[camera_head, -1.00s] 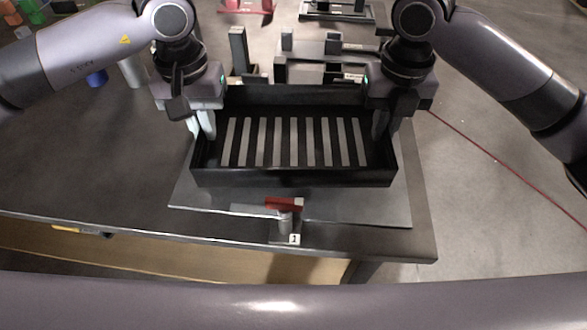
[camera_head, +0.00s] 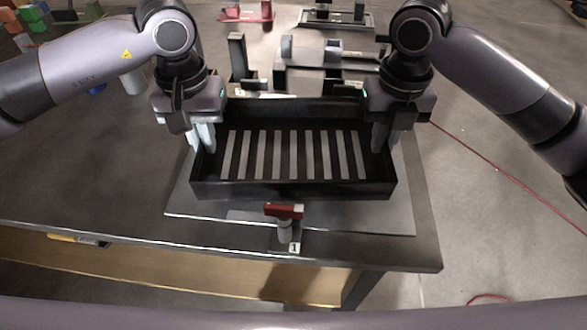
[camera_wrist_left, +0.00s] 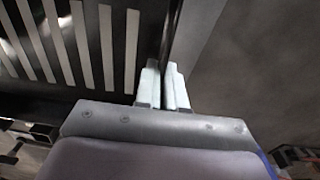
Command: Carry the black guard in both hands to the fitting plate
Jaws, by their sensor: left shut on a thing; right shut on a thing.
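The black guard (camera_head: 293,190) is an open rectangular frame with a slatted bottom, and pale grey shows through its slots. My left gripper (camera_head: 203,138) is shut on its left side wall. In the left wrist view, the fingers of my left gripper (camera_wrist_left: 164,88) pinch the thin wall of the guard (camera_wrist_left: 118,45). My right gripper (camera_head: 384,138) is shut on the right side wall. The guard looks about level over the grey fitting plate (camera_head: 180,203). I cannot tell whether it touches the plate or hangs just above it.
A red-handled clamp (camera_head: 284,211) with a tag marked 1 stands at the plate's front edge. Behind the guard are grey machine parts (camera_head: 325,50) and a dark upright post (camera_head: 237,55).

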